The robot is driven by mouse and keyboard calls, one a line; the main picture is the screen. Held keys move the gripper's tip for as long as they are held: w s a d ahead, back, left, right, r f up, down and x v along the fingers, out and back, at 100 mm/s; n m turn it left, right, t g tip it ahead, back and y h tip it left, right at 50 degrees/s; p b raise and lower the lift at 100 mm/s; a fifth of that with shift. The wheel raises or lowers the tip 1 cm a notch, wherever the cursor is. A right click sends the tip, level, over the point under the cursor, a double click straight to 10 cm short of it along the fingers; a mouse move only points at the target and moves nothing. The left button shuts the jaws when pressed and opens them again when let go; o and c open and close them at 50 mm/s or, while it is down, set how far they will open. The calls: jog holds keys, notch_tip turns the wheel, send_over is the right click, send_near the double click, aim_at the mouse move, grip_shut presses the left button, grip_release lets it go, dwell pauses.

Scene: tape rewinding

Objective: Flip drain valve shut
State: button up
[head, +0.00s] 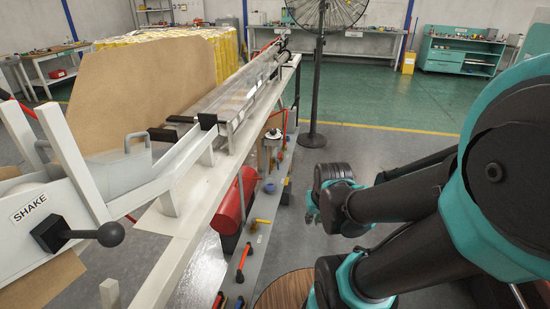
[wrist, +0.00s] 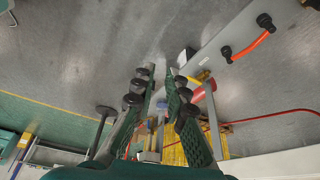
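A small yellow-handled valve (head: 258,222) sits low on the grey panel beside the red cylinder (head: 232,205); I take it as the drain valve, but no label shows. In the wrist view its yellow handle (wrist: 202,76) is just right of my fingers, near the red cylinder (wrist: 204,92). My gripper (head: 312,208) is to the right of the valve in the head view, apart from it. In the wrist view my gripper (wrist: 160,72) has its two fingers parted, with nothing between them. Whether the valve is open or shut is too small to tell.
A red-orange handle with black ends (head: 244,262) is on the panel in front; it also shows in the wrist view (wrist: 250,46). A white frame (head: 200,205) with a SHAKE lever (head: 85,235) is at left. A black fan (head: 318,80) stands behind.

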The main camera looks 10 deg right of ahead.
aim_at(278, 165)
jog(key=w+n, duration=0.1)
jog(key=w, duration=0.2)
jog(key=w+r+n, duration=0.1)
jog(key=w, duration=0.2)
jog(key=w+a, duration=0.1)
jog(key=w, duration=0.3)
jog(key=shift+a+r+n+t+y, duration=0.1)
jog(key=shift+r+n+t+y, duration=0.3)
grip_shut()
jog(key=w+f+n, duration=0.3)
jog(key=w, duration=0.7)
jog(key=w+a+f+n+t+y, duration=0.1)
jog(key=w+f+n, duration=0.2)
jog(key=w, duration=0.8)
jog(key=w+a+f+n+t+y, duration=0.1)
jog(key=w+f+n, duration=0.3)
jog(key=w, duration=0.6)
jog(key=shift+w+f, duration=0.25)
jog(key=shift+f, duration=0.45)
jog(key=shift+a, duration=0.1)
